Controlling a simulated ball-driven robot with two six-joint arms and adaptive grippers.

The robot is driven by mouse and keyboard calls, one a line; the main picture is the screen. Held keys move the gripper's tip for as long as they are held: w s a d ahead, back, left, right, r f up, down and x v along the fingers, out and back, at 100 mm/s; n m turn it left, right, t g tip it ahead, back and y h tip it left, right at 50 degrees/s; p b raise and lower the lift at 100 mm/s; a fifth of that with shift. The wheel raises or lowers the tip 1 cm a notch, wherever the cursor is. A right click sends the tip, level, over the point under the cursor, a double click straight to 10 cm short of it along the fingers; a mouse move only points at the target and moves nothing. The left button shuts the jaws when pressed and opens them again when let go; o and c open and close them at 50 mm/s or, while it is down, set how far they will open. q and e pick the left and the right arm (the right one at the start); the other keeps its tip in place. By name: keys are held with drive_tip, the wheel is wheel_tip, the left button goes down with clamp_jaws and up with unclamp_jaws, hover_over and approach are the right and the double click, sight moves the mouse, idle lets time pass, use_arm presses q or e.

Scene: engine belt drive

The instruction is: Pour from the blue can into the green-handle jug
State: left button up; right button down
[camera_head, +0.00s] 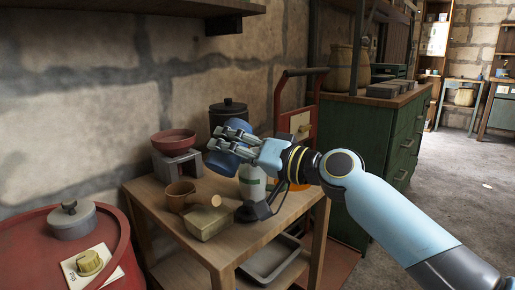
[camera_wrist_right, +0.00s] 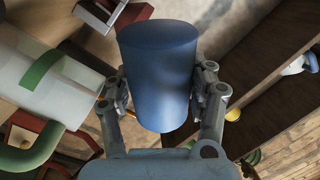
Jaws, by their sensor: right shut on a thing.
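My right gripper (camera_head: 230,140) is shut on the blue can (camera_head: 221,163) and holds it above the small wooden table. In the right wrist view the blue can (camera_wrist_right: 158,80) sits between the two fingers of the gripper (camera_wrist_right: 163,95). The green-handle jug (camera_head: 252,184) is a pale vessel with a green band, standing on the table below and right of the can, partly hidden by my right gripper. In the right wrist view the jug (camera_wrist_right: 65,95) is at the left, apart from the can, with its green handle at lower left. My left gripper is not in view.
On the table (camera_head: 227,250) stand a brown cup (camera_head: 177,197), a tan box (camera_head: 208,224), a scale with a red bowl (camera_head: 174,141) and a dark lidded pot (camera_head: 222,116). A red drum (camera_head: 30,245) is at left, a green cabinet (camera_head: 365,130) at right.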

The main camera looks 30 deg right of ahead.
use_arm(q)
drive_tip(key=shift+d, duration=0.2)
use_arm(e)
drive_tip(key=shift+f, duration=0.1)
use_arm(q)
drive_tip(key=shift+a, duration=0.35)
use_arm(e)
drive_tip(key=shift+f+m, duration=0.2)
drive_tip(key=shift+m, duration=0.1)
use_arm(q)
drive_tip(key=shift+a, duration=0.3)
use_arm(e)
drive_tip(key=shift+f, duration=0.2)
drive_tip(key=shift+f, duration=0.15)
drive_tip(key=shift+a+f+m, duration=0.1)
drive_tip(key=shift+f+m, duration=0.15)
drive_tip(key=shift+m, duration=0.15)
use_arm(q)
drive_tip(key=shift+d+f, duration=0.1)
